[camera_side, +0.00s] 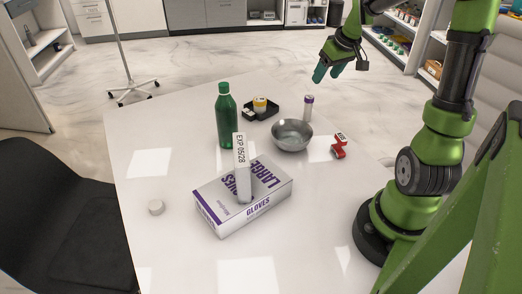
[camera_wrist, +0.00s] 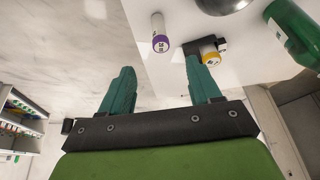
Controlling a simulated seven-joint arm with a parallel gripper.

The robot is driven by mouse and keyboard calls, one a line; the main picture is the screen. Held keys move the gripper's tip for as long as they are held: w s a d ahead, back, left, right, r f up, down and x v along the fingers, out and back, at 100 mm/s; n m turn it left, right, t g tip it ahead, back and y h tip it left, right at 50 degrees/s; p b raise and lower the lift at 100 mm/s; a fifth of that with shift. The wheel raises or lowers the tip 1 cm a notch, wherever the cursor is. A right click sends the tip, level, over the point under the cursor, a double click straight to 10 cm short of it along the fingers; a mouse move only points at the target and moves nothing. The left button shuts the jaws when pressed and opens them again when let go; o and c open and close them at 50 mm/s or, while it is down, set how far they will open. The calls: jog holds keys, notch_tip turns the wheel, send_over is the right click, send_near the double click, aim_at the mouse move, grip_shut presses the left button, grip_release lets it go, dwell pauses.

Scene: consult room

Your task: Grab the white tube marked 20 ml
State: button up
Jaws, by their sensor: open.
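My gripper (camera_side: 327,70) is open and empty, raised above the far right side of the table. Its two green fingers (camera_wrist: 158,70) point up in the wrist view. A small white tube with a purple end (camera_side: 308,108) stands behind the metal bowl; it also shows in the wrist view (camera_wrist: 159,26), just beyond the gap between the fingers. Its dark marking is too small to read surely.
The metal bowl (camera_side: 291,136), green bottle (camera_side: 224,122) and black tray (camera_side: 251,115) with a yellow-and-white jar (camera_side: 260,104) stand nearby. A red item (camera_side: 339,151) lies right of the bowl. The table's left is clear.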

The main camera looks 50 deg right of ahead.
aim_at(310, 102)
jog(key=shift+n, duration=0.3)
jog(key=x, duration=1.6)
jog(key=shift+w+d+f, duration=0.15)
jog(key=shift+w+f, duration=0.15)
jog(key=shift+c, duration=0.4)
jog(key=c, duration=1)
